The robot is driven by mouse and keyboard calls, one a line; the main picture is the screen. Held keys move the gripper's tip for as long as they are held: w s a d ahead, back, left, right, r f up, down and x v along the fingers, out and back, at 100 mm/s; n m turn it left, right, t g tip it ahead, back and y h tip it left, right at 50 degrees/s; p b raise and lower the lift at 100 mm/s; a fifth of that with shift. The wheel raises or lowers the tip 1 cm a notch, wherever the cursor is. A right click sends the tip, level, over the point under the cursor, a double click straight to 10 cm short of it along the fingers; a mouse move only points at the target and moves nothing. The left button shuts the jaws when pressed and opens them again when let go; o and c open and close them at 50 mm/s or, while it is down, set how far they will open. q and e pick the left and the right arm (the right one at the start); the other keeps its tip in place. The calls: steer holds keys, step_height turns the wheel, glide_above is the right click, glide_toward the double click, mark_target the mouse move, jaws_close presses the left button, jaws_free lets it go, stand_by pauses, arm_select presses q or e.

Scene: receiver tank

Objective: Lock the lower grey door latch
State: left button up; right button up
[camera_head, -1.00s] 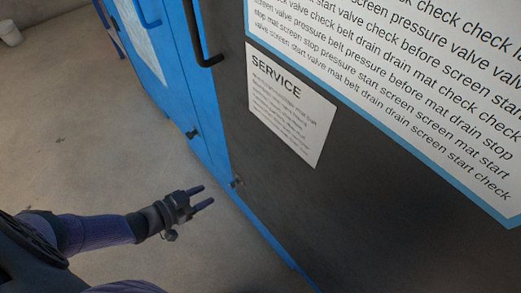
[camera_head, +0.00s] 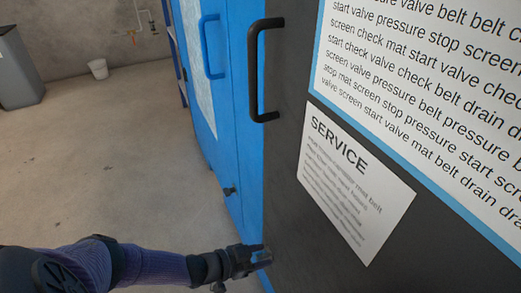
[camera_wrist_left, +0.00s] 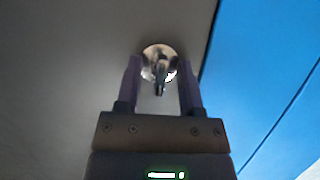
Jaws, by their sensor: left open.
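The grey door (camera_head: 292,205) fills the right of the head view, with a black handle (camera_head: 257,75) near its left edge. Its lower latch (camera_wrist_left: 160,58) shows in the left wrist view as a round metal disc with a small dark lever standing out from it. My left gripper (camera_wrist_left: 159,75) is open, with one finger on each side of the lever; I cannot tell whether they touch it. In the head view my left gripper (camera_head: 265,256) is at the grey door's lower left edge and hides the latch. My right gripper is not in view.
A blue door (camera_head: 224,140) with a blue handle (camera_head: 211,46) and a small dark latch (camera_head: 229,191) adjoins the grey door. A service sign (camera_head: 355,187) is on the grey door. A white bucket (camera_head: 98,68) and grey bin (camera_head: 18,75) stand far off. The floor between is clear.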

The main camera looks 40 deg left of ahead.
arm_select(q)
jaws_close()
